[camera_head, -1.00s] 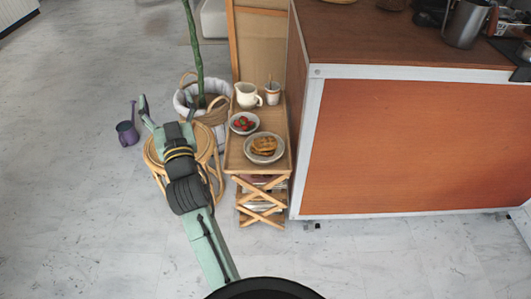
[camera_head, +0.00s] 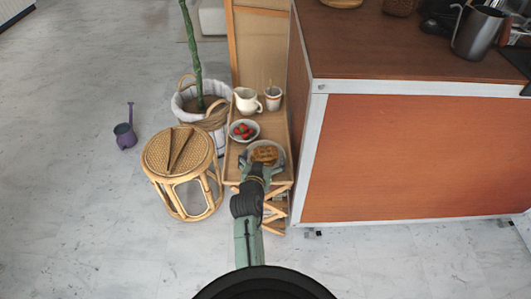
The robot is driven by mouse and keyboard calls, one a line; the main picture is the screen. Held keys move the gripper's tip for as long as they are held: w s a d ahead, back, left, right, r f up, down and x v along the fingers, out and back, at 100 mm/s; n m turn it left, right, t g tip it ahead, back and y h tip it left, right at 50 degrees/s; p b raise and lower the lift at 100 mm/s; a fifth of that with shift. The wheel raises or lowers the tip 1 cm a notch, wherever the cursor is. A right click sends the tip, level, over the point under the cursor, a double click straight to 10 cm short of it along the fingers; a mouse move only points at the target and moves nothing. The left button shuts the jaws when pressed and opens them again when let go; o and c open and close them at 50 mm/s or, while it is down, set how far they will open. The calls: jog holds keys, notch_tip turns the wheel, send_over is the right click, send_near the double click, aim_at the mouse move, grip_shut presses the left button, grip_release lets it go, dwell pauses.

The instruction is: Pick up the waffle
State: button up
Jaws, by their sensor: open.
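The golden-brown waffle (camera_head: 265,153) lies on a grey plate (camera_head: 280,163) at the near end of the small wooden cart's top. My gripper (camera_head: 258,166) is over the near edge of that plate, close to the waffle on its near side. It partly hides the plate and perhaps the waffle's near edge. Its jaws are open, with nothing seen between them. Whether a finger touches the waffle or plate I cannot tell.
A bowl of strawberries (camera_head: 243,131), a cream jug (camera_head: 246,101) and a cup (camera_head: 273,98) stand farther back on the cart (camera_head: 230,170). The orange-brown counter (camera_head: 410,155) rises close on the right. A rattan stool (camera_head: 180,152) and a basket planter (camera_head: 200,104) stand left.

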aim_at(265, 153)
jog(key=x, duration=0.4)
jog(key=shift+w+f+p, duration=0.25)
jog(key=shift+p, duration=0.1)
jog(key=c, duration=0.9)
